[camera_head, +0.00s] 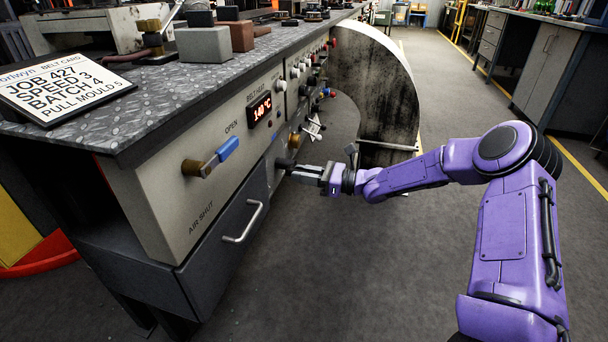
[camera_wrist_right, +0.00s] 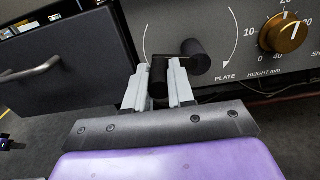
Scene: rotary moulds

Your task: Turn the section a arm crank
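A crank with a black round grip (camera_wrist_right: 159,76) and a dark hub (camera_wrist_right: 196,56) sits on the grey panel in the right wrist view, with curved white arc marks around it. The word PLATE is below it; I see no section a label. My right gripper (camera_wrist_right: 160,84) has one pale finger on each side of the grip, seemingly touching it. In the head view my right gripper (camera_head: 303,173) reaches the panel's lower far part, where the crank is small and mostly hidden. My left gripper is not in view.
A brass dial (camera_wrist_right: 284,33) with numbers is right of the crank. A drawer handle (camera_head: 243,222) and a blue-handled lever (camera_head: 226,149) are on the nearer panel. A large scuffed grey curved plate (camera_head: 375,85) stands beyond my right arm. The floor beneath my arm is clear.

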